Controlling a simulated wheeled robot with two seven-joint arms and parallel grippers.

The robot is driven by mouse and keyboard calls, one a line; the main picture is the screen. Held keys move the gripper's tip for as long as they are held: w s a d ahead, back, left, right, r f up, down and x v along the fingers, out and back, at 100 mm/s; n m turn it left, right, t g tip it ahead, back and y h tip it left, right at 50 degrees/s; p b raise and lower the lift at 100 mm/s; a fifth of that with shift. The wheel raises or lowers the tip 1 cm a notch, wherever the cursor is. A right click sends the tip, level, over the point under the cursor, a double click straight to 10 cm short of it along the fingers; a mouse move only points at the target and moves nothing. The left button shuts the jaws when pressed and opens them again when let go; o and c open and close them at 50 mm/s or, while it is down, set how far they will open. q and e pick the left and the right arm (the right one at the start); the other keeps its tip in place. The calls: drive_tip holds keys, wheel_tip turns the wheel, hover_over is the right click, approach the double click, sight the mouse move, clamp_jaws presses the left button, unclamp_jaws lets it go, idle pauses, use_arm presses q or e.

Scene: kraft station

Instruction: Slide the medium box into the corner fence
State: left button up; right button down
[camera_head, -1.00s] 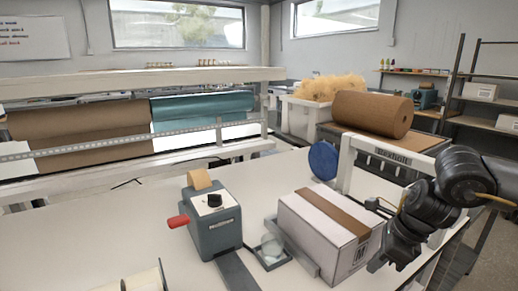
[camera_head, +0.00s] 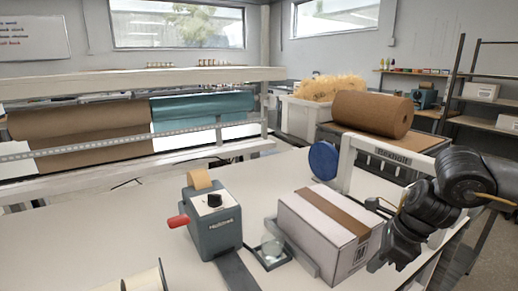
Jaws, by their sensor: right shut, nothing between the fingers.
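The medium box (camera_head: 318,243) is white with a brown tape strip along its top and an "M" label on its near right end. It sits upright on the white table. The corner fence (camera_head: 298,252) is a low grey metal edge along the box's left side, and the box lies close against it; I cannot tell whether they touch. Its far part is hidden behind the box. My right gripper (camera_head: 376,264) is shut and empty, pointing down beside the box's right end. I cannot tell whether it touches the box. My left gripper is not in view.
A grey tape dispenser (camera_head: 213,222) with a red handle stands left of the box. A small dark tray (camera_head: 270,252) lies between them. A blue disc (camera_head: 323,160) and a white frame (camera_head: 347,165) stand behind the box.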

sight(363, 249)
drive_tip(key=shift+w+a, duration=0.1)
drive_tip(key=shift+w+a, duration=0.35)
drive_tip(key=shift+w, duration=0.25)
drive_tip(key=shift+w+a, duration=0.35)
drive_tip(key=shift+w, duration=0.25)
drive_tip(key=shift+w+a, duration=0.4)
drive_tip(key=shift+w, duration=0.3)
drive_tip(key=shift+s+d, duration=0.15)
drive_tip(key=shift+s, duration=0.05)
drive_tip(key=shift+s+d, duration=0.4)
drive_tip(key=shift+s, duration=0.3)
drive_tip(key=a+p+v, duration=0.2)
drive_tip(key=p+v, duration=0.5)
drive_tip(key=v, duration=0.3)
drive_tip(key=shift+r+p, duration=0.3)
drive_tip(key=shift+p, duration=0.1)
